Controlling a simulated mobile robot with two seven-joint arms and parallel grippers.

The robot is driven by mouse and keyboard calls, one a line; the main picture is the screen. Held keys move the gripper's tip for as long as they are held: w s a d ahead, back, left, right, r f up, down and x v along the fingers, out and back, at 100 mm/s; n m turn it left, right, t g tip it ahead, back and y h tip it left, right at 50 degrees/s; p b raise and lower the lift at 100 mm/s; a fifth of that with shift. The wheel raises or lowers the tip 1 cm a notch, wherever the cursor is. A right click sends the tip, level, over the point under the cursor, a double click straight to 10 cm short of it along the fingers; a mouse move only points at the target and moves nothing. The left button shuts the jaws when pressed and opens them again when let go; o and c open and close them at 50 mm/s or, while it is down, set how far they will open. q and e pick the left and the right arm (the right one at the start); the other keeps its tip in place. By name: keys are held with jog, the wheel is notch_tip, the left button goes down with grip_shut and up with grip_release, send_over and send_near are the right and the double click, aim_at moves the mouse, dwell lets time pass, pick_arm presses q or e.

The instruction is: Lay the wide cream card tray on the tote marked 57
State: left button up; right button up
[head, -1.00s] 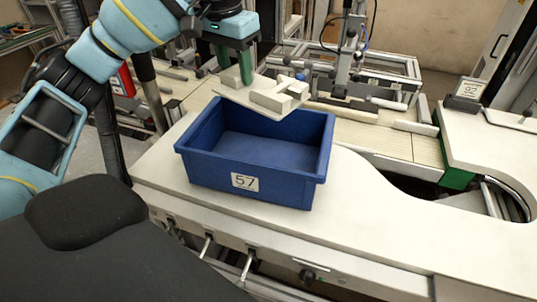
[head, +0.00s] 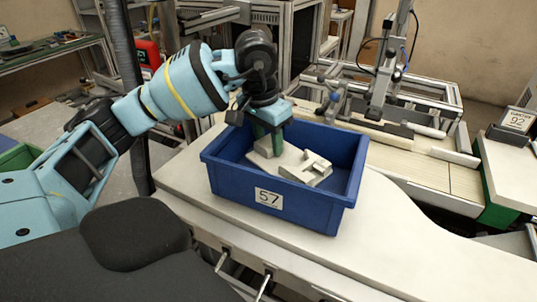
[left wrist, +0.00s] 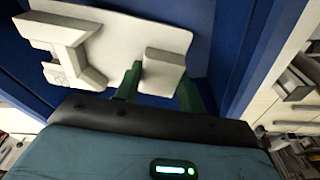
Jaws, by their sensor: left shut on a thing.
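The wide cream card tray (head: 290,160) is a flat plate with raised blocks, within the opening of the blue tote marked 57 (head: 282,207). My left gripper (head: 268,150) reaches down over the tote's back left part and is shut on a raised block of the tray. In the left wrist view the green fingers (left wrist: 160,85) stand either side of that block, and the tray (left wrist: 118,35) lies against the tote's blue walls (left wrist: 232,50). Whether the tray touches the tote floor is hidden. My right gripper is not in view.
The tote stands on a pale curved counter (head: 400,235), with free room to its right. Behind is a metal-framed machine (head: 385,90) beside a slatted track. A sign marked 92 (head: 517,119) stands at the far right.

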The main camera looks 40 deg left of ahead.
pick_arm(q)
jog(key=shift+f, duration=2.2)
jog(key=shift+f, duration=0.15)
jog(key=o, duration=1.1)
jog(key=r, duration=0.4)
jog(key=s+r, duration=0.1)
jog(key=r, duration=0.7)
jog(key=shift+s+a+r, duration=0.1)
jog(key=shift+s, duration=0.3)
